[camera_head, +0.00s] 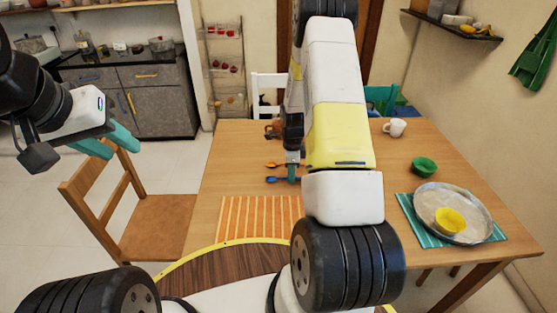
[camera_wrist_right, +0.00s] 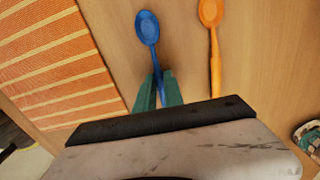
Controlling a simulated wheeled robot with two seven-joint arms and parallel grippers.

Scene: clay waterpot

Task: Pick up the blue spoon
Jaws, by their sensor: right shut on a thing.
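The blue spoon (camera_wrist_right: 148,28) lies in the right wrist view with its bowl pointing away from my right gripper (camera_wrist_right: 158,88). The gripper's green fingers are shut on the spoon's handle. In the head view the blue spoon (camera_head: 272,179) shows at table height beside my right gripper (camera_head: 292,175), partly hidden by the arm. Whether the spoon is lifted off the table, I cannot tell. My left gripper (camera_head: 120,145) is at the left of the head view, away from the table top, with its green fingers apart and nothing between them.
An orange spoon (camera_wrist_right: 211,14) lies right beside the blue one. An orange striped mat (camera_head: 258,218) is near the table's front edge.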

